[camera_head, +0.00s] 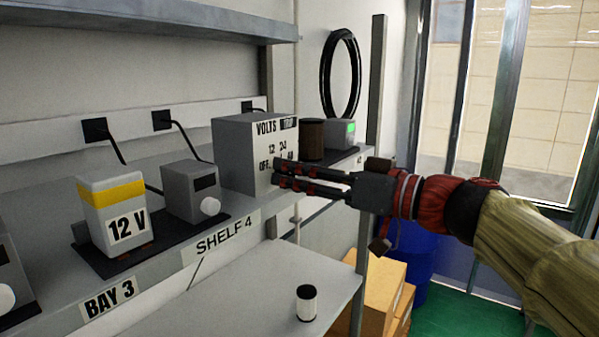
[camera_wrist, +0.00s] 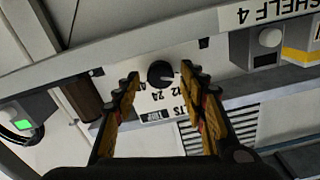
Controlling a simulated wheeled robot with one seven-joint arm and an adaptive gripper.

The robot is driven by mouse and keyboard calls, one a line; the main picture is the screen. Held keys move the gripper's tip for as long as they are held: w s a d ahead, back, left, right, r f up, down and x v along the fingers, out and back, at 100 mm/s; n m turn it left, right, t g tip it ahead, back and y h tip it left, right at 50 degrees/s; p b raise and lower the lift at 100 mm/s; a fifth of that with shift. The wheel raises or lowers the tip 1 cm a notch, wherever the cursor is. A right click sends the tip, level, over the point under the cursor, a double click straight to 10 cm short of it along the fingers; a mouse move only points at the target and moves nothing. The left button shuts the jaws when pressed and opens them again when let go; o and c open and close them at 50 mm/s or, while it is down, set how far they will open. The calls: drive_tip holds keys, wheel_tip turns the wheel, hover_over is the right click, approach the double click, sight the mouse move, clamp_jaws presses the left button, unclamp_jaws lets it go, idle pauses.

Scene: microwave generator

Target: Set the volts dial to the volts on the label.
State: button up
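The grey volts box (camera_head: 240,150) stands on the shelf with VOLTS, OFF, 12, 24 and 48 on its face. Its black round dial (camera_wrist: 160,73) shows in the wrist view, which is upside down; my gripper hides it in the head view. The dial's white mark points right in the wrist view, toward the OFF side; the exact setting is unclear. A white box with a yellow band (camera_head: 105,195) bears the label "12 V" (camera_head: 127,227). My gripper (camera_head: 276,174) is open, and its fingers (camera_wrist: 160,77) flank the dial, apparently not touching it.
A small grey box with a white knob (camera_head: 188,185) stands left of the volts box. A brown cylinder (camera_head: 312,139) and a box with a green light (camera_head: 343,133) stand behind it. A white-and-black cylinder (camera_head: 306,303) stands on the lower surface. Cardboard boxes (camera_head: 375,290) stand below.

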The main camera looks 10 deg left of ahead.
drive_tip(key=c, duration=1)
drive_tip(key=shift+m+b, duration=0.3)
drive_tip(key=shift+b, duration=0.2)
drive_tip(key=m+b, duration=0.6)
drive_tip(key=m, duration=0.2)
drive_tip(key=shift+f, duration=0.1)
drive_tip(key=o, duration=1.1)
drive_tip(key=shift+w, duration=0.1)
drive_tip(key=shift+o, duration=0.3)
